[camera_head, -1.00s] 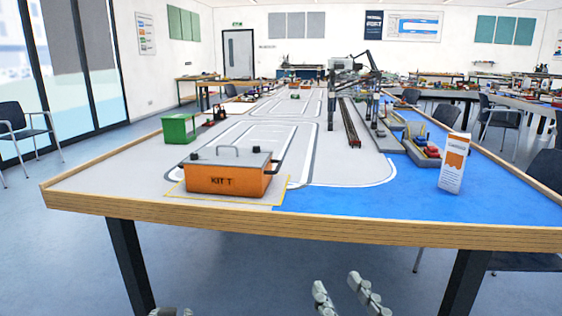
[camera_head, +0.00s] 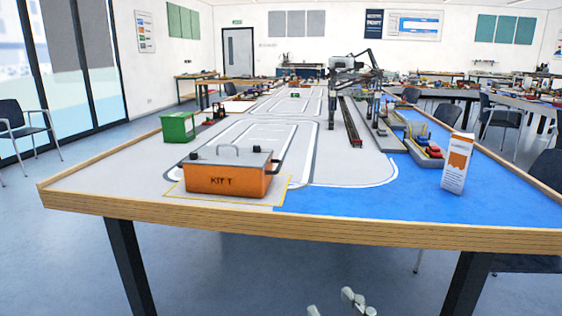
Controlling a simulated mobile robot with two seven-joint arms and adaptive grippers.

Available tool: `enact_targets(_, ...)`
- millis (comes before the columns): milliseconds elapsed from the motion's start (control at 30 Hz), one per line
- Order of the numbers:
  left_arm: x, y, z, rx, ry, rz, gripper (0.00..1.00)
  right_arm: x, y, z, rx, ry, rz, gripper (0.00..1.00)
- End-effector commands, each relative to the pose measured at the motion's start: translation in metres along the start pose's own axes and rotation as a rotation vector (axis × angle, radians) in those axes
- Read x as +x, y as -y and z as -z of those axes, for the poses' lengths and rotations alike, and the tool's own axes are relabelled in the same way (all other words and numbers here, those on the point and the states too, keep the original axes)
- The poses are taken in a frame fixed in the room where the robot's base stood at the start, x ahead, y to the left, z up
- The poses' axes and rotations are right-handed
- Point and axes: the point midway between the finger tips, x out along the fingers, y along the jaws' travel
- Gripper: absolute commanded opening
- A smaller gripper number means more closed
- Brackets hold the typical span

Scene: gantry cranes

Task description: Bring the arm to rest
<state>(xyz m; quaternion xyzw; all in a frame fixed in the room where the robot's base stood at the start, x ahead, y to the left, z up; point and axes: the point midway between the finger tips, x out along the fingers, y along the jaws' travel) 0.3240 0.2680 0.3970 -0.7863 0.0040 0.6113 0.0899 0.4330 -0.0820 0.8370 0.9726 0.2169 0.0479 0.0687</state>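My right gripper (camera_head: 331,301) shows at the bottom edge, below and in front of the table's front edge. Only its fingertips are in view; they stand apart with nothing seen between them. The rest of my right arm is cut off by the frame. My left gripper is not in view.
The wood-edged table (camera_head: 300,229) stands ahead. An orange box marked KIT T (camera_head: 228,181) sits near its front left, a green bin (camera_head: 178,127) behind it. A white and orange carton (camera_head: 457,164) stands at the right. A gantry crane (camera_head: 349,75) is farther back.

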Motion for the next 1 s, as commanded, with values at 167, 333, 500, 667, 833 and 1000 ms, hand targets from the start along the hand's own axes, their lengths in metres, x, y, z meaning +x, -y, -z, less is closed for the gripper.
enact_targets(167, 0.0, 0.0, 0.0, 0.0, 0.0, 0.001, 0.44, -0.01, 0.007, -0.015, -0.111, 0.041, 0.09, 0.4)
enact_targets(333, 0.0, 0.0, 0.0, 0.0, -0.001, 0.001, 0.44, -0.016, 0.005, -0.04, -0.191, 0.103, 0.141, 0.4)
enact_targets(500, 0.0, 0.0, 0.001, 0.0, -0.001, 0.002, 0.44, -0.017, -0.02, -0.097, -0.215, 0.26, 0.098, 0.4)
enact_targets(667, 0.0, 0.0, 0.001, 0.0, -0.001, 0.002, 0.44, -0.027, -0.05, -0.158, -0.24, 0.434, 0.05, 0.4)
enact_targets(833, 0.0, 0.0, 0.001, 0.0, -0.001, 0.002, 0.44, -0.058, -0.1, -0.242, -0.268, 0.696, -0.03, 0.4)
enact_targets(1000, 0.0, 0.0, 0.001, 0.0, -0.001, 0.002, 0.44, -0.118, -0.159, -0.324, -0.279, 1.002, -0.133, 0.4)
